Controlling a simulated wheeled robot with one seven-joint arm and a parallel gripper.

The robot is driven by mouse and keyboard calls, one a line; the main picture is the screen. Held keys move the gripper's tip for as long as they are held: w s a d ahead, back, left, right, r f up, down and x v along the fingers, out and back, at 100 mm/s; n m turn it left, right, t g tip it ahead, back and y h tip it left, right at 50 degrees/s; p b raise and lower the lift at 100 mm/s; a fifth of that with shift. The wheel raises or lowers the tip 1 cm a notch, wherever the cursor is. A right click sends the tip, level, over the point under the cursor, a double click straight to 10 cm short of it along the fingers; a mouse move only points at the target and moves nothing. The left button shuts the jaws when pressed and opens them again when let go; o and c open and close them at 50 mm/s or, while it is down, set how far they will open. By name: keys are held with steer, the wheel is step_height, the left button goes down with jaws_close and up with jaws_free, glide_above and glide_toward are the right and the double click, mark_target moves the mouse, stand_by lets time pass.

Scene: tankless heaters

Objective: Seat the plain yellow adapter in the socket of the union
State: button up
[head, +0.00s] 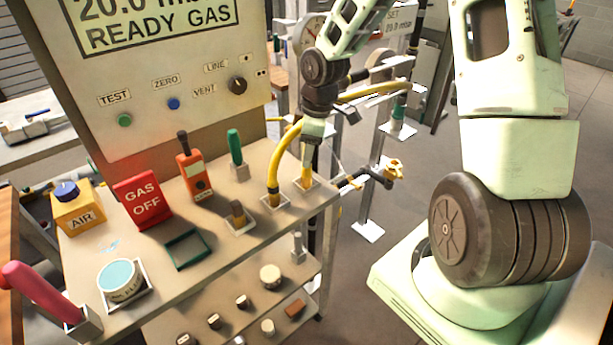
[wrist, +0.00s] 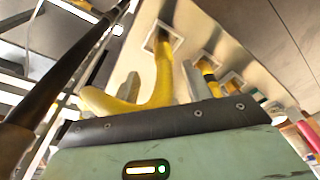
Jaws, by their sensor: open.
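The plain yellow adapter (head: 307,172) stands upright in the right-hand square holder of the cart's top shelf. It also shows in the wrist view (wrist: 163,68), its far end in the white holder. My gripper (head: 311,145) is right above it in the head view. In the wrist view my gripper (wrist: 160,76) is open, one grey finger on each side of the yellow tube; contact cannot be told. A brass fitting (head: 393,170), seemingly the union, sits on a dark pipe right of the shelf. Its socket is too small to make out.
A yellow hose with a dark band (head: 272,188) stands in the neighbouring holder. A brown-tipped piece (head: 238,214), a green-handled tool (head: 236,147) and an orange meter (head: 194,170) are farther left.

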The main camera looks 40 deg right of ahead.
mark_target(307, 175)
steer(key=f, duration=0.3)
steer(key=shift+s+a+f, duration=0.15)
steer(key=shift+a+f, duration=0.2)
steer(key=shift+f, duration=0.6)
jaws_close()
steer(key=shift+r, duration=0.1)
